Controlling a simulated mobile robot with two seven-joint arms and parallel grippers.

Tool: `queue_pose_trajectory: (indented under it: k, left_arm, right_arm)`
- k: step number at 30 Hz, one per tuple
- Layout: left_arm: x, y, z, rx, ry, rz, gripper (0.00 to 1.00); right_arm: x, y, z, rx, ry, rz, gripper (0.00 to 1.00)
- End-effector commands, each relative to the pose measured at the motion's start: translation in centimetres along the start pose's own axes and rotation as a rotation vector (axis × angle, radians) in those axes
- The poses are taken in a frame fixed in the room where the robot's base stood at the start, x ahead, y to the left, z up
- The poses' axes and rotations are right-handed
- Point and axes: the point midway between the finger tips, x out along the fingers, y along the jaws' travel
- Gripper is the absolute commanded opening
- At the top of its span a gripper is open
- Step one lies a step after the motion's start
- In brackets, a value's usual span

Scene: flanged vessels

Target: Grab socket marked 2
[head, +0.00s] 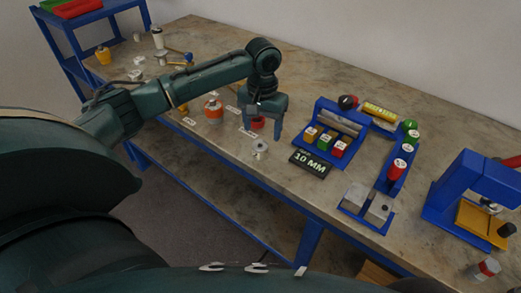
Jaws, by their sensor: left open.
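My left gripper (264,122) is open and points down over the bench, left of the blue rack. A small red ring-like part (257,123) shows between or just behind its fingers; I cannot tell whether they touch it. The blue rack (318,122) holds a yellow block (311,134), a green block (325,141) and a red block (340,149), each with a small white marking too small to read. I cannot tell which thing is the socket marked 2. My right gripper is not in view.
A "10 MM" sign (310,163) lies before the rack. A blue holder (396,180) with red and green knobs and a blue press (470,190) stand right.

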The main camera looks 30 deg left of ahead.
Motion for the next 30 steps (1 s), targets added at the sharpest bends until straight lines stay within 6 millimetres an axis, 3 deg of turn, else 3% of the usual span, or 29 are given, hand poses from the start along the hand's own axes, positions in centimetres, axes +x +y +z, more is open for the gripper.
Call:
queue_pose_trajectory:
  k: [3, 10, 18, 27, 30]
  left_arm:
    - [1.7, 0.0, 0.0, 0.000, -0.002, 0.000, 0.67]
    - [3.4, -0.1, 0.0, 0.000, 0.000, 0.000, 0.67]
    - [7.2, -0.4, 0.0, 0.001, 0.001, 0.000, 0.67]
    - [7.7, -0.4, 0.0, 0.002, 0.002, 0.000, 0.67]
    - [7.7, -0.4, 0.0, 0.002, 0.002, 0.000, 0.59]
  right_arm:
    - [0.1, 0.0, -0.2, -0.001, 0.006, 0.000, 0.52]
    - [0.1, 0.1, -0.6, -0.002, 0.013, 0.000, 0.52]
    - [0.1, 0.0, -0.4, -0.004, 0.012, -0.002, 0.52]
    - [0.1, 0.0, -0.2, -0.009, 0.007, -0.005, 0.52]
    - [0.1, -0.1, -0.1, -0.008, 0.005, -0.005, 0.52]
